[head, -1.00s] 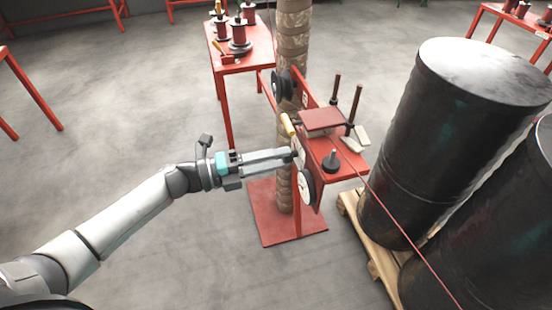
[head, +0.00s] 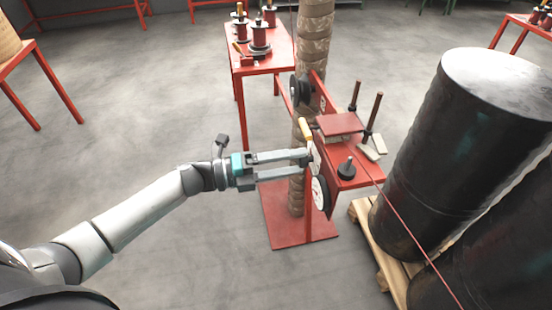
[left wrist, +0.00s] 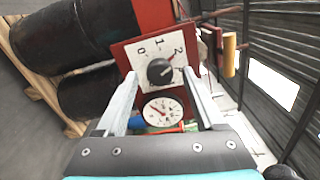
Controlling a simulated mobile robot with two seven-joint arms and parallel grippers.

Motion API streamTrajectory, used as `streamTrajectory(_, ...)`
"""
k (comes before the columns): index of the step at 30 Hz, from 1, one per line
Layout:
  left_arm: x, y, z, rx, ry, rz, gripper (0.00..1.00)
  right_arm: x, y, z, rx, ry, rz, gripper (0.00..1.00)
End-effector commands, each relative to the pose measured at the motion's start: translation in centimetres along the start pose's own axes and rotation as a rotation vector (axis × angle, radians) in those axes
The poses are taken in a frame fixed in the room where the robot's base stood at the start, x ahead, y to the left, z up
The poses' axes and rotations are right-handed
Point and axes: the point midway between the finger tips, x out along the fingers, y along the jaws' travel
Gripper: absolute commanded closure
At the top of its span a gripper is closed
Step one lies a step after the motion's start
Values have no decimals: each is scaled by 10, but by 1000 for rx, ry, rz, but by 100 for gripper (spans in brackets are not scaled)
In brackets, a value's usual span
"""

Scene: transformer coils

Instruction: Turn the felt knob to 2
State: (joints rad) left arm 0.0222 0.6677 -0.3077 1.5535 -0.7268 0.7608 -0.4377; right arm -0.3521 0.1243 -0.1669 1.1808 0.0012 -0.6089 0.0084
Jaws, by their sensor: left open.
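In the left wrist view, the felt knob (left wrist: 160,71) is a round black knob on a white square dial plate (left wrist: 131,61) marked with numbers; 0, 1 and 2 are readable, with 2 at its upper right. In the head view, my left gripper (head: 304,162) reaches the red stand's left face, and the knob is hidden there. My right gripper is not in view.
A white round gauge (head: 320,192) sits just below the dial. A yellow handle (head: 305,130) is above it. The red stand (head: 365,179) carries a black knob on top and a red strand. Black drums (head: 470,150) stand on a pallet at right.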

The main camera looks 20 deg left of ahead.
Motion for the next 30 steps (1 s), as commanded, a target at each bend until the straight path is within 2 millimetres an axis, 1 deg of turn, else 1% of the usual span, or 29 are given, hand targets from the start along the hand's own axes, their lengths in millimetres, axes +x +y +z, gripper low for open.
streamTrajectory(5,-4,0,0,0,0,1,30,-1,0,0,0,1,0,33)
streamTrajectory(8,-16,0,0,-2,-2,3,30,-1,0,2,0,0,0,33)
streamTrajectory(11,-36,0,0,-2,-1,5,30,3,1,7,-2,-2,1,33)
streamTrajectory(18,-94,0,0,-3,-2,6,30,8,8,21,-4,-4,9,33)
streamTrajectory(21,-116,0,0,-2,-1,6,30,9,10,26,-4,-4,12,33)
streamTrajectory(24,-132,0,0,-1,-1,3,30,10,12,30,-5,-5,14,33)
streamTrajectory(27,-144,0,0,-1,-1,3,30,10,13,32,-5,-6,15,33)
streamTrajectory(30,-150,0,0,-1,0,1,30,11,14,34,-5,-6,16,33)
